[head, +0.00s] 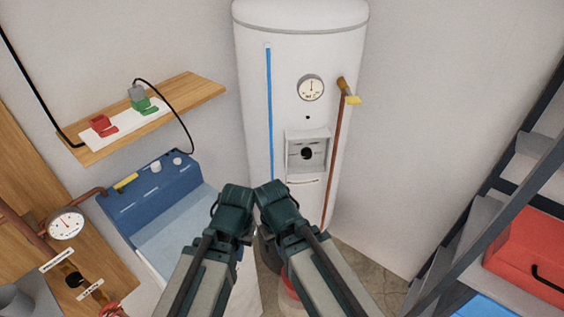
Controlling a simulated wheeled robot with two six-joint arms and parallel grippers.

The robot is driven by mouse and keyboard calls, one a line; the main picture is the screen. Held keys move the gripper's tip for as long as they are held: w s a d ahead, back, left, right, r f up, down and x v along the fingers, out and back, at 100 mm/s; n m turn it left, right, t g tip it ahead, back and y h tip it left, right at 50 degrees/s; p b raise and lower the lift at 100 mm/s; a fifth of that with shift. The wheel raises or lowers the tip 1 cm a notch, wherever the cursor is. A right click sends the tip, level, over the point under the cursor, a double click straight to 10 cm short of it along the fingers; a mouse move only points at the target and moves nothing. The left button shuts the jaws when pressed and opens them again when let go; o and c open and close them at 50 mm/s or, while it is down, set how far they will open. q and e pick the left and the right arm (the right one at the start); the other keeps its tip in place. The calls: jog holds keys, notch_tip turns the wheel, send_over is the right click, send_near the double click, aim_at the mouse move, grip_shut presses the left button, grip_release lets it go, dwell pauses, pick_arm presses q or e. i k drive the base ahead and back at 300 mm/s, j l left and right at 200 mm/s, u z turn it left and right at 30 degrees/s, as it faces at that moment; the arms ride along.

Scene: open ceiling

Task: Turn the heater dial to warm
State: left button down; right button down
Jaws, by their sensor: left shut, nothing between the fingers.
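The heater is a tall white tank (350,40) against the back wall. Its dial is a small black knob (306,153) in a recessed grey panel (292,142) low on the tank's front. Marks around the knob are too small to read, so I cannot tell its setting. My left gripper (236,197) is at the lower middle, below and left of the dial and apart from it. It is shut and empty. My right arm comes in beside it, but its fingers do not show.
A round gauge (311,88) and a yellow-handled valve (352,99) on a copper pipe (335,150) are on the tank. A wooden shelf (205,88) and blue washing unit (150,207) stand left. A rack with a red case (530,255) stands right.

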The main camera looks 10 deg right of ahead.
aim_at(306, 153)
jog(key=j+z, duration=0.25)
jog(key=j, duration=0.15)
jog(key=k+j+z, duration=0.25)
jog(key=j+z, duration=0.25)
jog(key=j, duration=0.25)
jog(key=k+j+z, duration=0.3)
jog(key=i, duration=0.1)
